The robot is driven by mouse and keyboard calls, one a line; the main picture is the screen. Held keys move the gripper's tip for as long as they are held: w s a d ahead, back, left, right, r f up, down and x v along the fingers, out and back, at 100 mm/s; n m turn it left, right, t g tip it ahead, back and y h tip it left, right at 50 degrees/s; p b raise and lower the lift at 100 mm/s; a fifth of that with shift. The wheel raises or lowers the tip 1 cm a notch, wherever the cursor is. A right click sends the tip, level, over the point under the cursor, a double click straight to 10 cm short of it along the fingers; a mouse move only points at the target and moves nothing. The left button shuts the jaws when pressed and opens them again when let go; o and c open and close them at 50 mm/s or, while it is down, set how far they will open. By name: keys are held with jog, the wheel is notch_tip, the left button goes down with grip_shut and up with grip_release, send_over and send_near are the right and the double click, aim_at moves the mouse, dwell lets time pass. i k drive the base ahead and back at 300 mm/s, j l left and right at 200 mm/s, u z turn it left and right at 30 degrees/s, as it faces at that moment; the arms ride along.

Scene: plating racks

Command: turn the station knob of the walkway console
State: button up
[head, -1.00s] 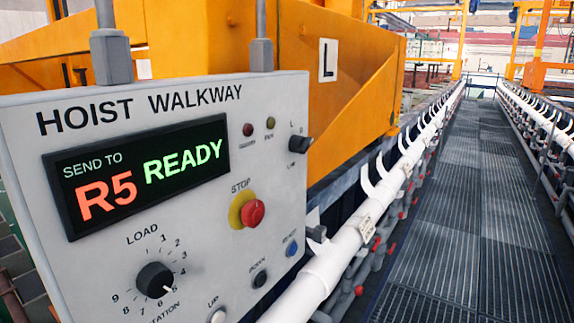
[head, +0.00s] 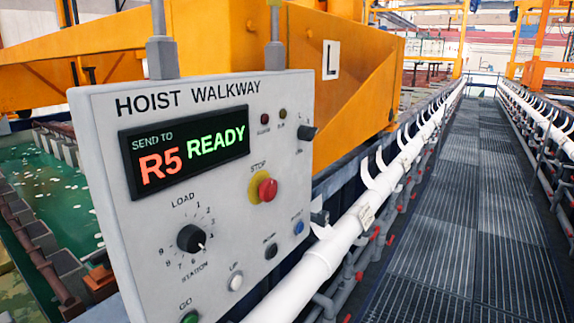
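The walkway console (head: 108,215) is a light grey panel headed "HOIST WALKWAY", at the left of the head view. Its display (head: 186,160) reads "SEND TO R5 READY". The station knob (head: 191,238) is black and round with a white pointer, below the display. A numbered dial surrounds it, with "LOAD" above and "STATION" below. The pointer aims down and to the right, near the 5. My gripper is not in view.
The console also carries a red stop button (head: 267,190) on yellow, a black side switch (head: 307,133), and white, black, blue and green (head: 189,318) buttons. A white pipe (head: 322,257) runs beside it. The grated walkway (head: 455,220) at right is clear.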

aim_at(191, 239)
jog(key=u, duration=1.25)
